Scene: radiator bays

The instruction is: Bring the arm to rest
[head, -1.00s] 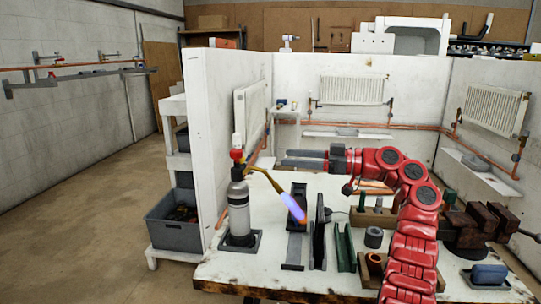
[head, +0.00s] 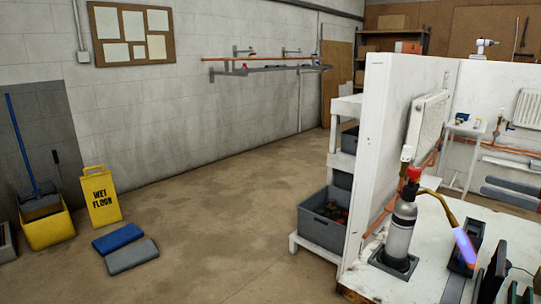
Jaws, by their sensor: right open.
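My left gripper is not in view. A gas torch with a grey cylinder (head: 400,232) and red top stands upright in a dark holder on the bench.
A white partition (head: 385,130) stands left of the bench, beside a shelf with a grey crate (head: 325,221). A yellow wet-floor sign (head: 101,197), a mop bucket (head: 47,228) and blue and grey pads (head: 118,237) are at left. The middle floor is clear.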

